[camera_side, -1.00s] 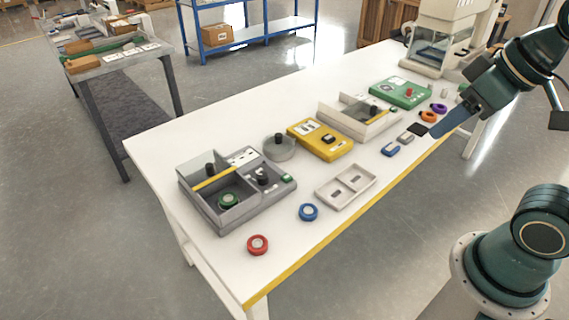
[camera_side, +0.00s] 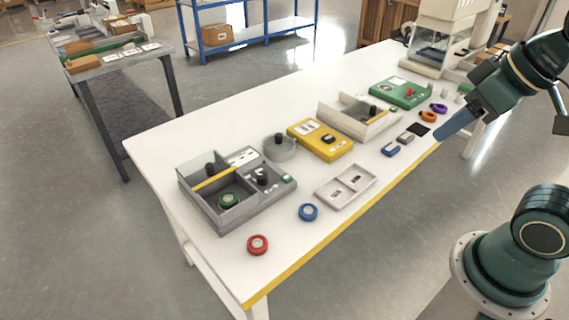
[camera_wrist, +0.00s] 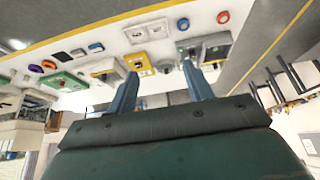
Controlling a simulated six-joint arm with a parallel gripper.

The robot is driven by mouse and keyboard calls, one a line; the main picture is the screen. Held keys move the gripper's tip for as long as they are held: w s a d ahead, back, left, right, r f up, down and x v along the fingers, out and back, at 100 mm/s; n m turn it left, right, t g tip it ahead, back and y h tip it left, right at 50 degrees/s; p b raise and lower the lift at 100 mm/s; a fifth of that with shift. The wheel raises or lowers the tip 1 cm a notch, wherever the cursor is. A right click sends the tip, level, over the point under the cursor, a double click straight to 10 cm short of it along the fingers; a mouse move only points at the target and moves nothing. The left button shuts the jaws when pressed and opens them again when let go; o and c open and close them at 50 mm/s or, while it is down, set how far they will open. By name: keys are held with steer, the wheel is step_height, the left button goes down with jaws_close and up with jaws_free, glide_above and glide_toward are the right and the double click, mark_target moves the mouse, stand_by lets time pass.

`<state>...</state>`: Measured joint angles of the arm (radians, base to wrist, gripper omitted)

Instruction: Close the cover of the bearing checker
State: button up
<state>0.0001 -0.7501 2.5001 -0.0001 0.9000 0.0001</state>
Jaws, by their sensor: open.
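The grey box-like device (camera_side: 238,215) at the near left of the table looks like the bearing checker. A green ring (camera_side: 229,200) lies in its open well. The device also shows in the wrist view (camera_wrist: 217,51), partly behind a finger. My gripper (camera_side: 438,136) is at the table's right front edge, far from the device. In the wrist view my gripper (camera_wrist: 160,71) has its fingers apart with nothing held.
A round grey pot (camera_side: 280,150), yellow device (camera_side: 318,141), beige device (camera_side: 345,122) and green device (camera_side: 399,93) stand along the table. A white tray (camera_side: 345,188), blue ring (camera_side: 308,212) and red ring (camera_side: 258,245) lie along the front. The left corner is clear.

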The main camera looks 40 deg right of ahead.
steer(key=shift+w+r, duration=0.1)
steer(key=c, duration=0.7)
steer(key=shift+w+r, duration=0.15)
steer(key=shift+w, duration=0.1)
steer(key=c, duration=0.4)
steer(key=shift+n, duration=0.4)
steer(key=w+a+r, duration=0.1)
steer(key=w, duration=0.3)
steer(key=w+a+r, duration=0.1)
steer(key=w+r, duration=0.1)
steer(key=w, duration=0.2)
steer(key=w+a+r, duration=0.1)
steer(key=w+r, duration=0.1)
steer(key=w, duration=0.3)
jaws_close()
steer(key=w+a+f+n, duration=0.1)
steer(key=w+a+f, duration=0.25)
steer(key=w, duration=0.45)
steer(key=w+a+f+g, duration=0.1)
steer(key=w+a+f, duration=0.1)
steer(key=w+a, duration=0.5)
steer(key=w+a+f+n, duration=0.1)
steer(key=w+a+f, duration=0.15)
steer(key=w, duration=0.75)
steer(key=w+a+f+g+y, duration=0.1)
steer(key=w+a+f, duration=0.6)
steer(key=f, duration=0.4)
